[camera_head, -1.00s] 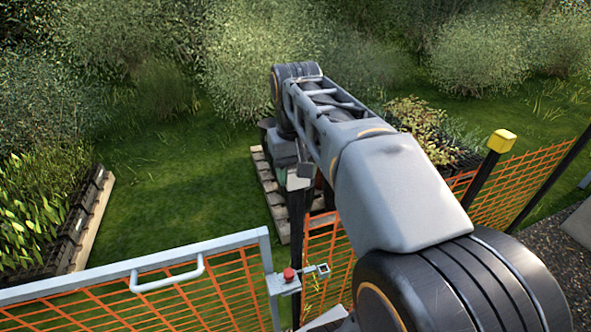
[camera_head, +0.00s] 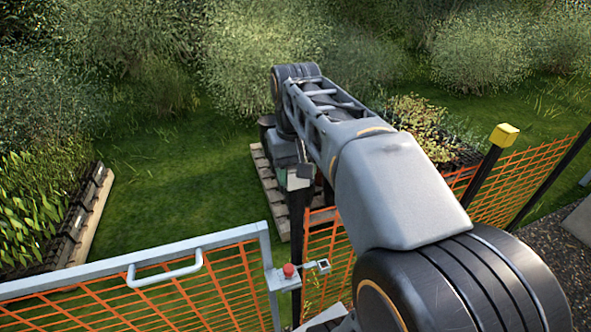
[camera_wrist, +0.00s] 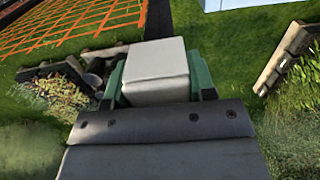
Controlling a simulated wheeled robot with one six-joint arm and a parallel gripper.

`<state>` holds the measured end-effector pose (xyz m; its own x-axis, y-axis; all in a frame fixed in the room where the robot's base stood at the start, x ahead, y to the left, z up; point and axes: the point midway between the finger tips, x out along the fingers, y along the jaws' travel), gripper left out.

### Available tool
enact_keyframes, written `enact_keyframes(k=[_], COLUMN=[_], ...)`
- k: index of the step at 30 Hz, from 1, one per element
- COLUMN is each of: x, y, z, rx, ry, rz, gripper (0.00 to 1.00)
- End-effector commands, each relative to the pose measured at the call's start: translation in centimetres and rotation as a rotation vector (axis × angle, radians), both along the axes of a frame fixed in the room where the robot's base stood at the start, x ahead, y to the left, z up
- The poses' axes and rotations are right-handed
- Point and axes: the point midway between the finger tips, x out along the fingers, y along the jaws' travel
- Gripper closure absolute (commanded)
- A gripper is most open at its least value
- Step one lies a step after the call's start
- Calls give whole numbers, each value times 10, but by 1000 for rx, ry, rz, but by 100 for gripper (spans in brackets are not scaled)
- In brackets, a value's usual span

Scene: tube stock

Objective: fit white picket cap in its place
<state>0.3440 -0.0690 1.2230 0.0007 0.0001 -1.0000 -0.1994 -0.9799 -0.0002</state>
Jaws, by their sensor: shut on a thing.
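The white picket cap (camera_wrist: 156,72) is a pale block between the green fingers of my gripper (camera_wrist: 158,78) in the wrist view. My gripper is shut on it. In the head view the cap (camera_head: 299,179) shows small and pale at the top of a black picket post (camera_head: 297,225), beside the gate's latch end. The cap looks to be at or just over the post top; I cannot tell whether it is seated.
A grey gate (camera_head: 170,260) with orange mesh stands at front left, with a red-knobbed latch (camera_head: 289,271). A yellow-capped post (camera_head: 503,137) and orange mesh fence (camera_head: 525,175) stand at right. Planted crates on pallets lie on the grass behind.

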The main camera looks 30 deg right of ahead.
Motion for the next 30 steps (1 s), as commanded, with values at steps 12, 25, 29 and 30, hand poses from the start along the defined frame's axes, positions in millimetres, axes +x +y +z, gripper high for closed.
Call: enact_keyframes(k=[12,25,29,30], x=[0,0,0,0], y=[0,0,0,0], z=[-5,-23,-28,-30], rx=[0,0,0,0], ry=[0,0,0,0], rz=[0,0,0,0], gripper=[72,72,72,72])
